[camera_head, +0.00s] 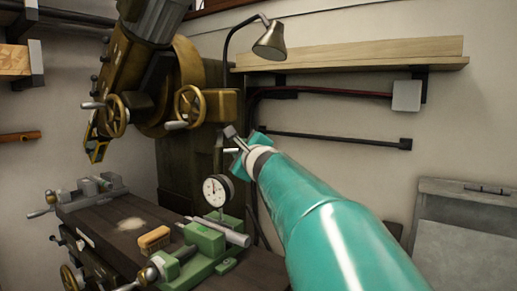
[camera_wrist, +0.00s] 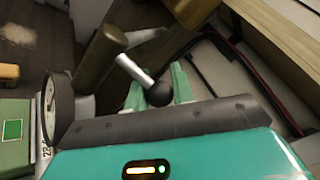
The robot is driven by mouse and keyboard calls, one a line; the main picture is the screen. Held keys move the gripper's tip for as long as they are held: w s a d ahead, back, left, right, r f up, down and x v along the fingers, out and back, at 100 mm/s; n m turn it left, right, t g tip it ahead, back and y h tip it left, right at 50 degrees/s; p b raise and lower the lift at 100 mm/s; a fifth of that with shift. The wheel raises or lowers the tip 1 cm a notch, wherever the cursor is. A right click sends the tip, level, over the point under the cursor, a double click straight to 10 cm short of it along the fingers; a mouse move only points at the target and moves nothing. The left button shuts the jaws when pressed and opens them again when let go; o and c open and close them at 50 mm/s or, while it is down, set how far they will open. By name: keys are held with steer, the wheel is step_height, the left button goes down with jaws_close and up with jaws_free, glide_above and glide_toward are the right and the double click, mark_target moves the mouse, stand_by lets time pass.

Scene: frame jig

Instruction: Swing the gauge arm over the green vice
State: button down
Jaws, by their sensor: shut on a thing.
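The green vice (camera_head: 203,242) sits at the front right of the dark machine table. The gauge arm's white-faced dial (camera_head: 215,191) hangs upright just above the vice's far end in the head view; I cannot tell the exact gap. The dial shows edge-on at the left of the wrist view (camera_wrist: 55,107). My gripper (camera_head: 243,143) is up and right of the dial. In the wrist view its teal fingers (camera_wrist: 158,82) are shut around the gauge arm's silver rod and black ball knob (camera_wrist: 158,95). A green block, seemingly the vice, shows at lower left.
A wooden brush (camera_head: 154,239) lies on the table beside the vice. A grey vice (camera_head: 92,190) stands at the table's far left. The milling head with handwheels (camera_head: 190,106) hangs above. A lamp (camera_head: 270,42) and a wooden shelf (camera_head: 350,54) are behind my arm.

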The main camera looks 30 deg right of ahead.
steer(key=shift+w+a+r, duration=0.1)
steer(key=shift+w+a, duration=0.05)
steer(key=shift+a, duration=0.4)
steer(key=shift+w+a, duration=0.15)
steer(key=shift+a, duration=0.4)
steer(key=c, duration=1.2)
jaws_free()
steer(key=shift+w, duration=0.15)
steer(key=s, duration=0.4)
steer(key=s+a, duration=0.1)
steer(key=s, duration=0.4)
steer(key=s+a, duration=0.1)
steer(key=s, duration=0.3)
steer(key=shift+s+a, duration=0.2)
steer(key=shift+s, duration=0.2)
steer(key=shift+a, duration=0.1)
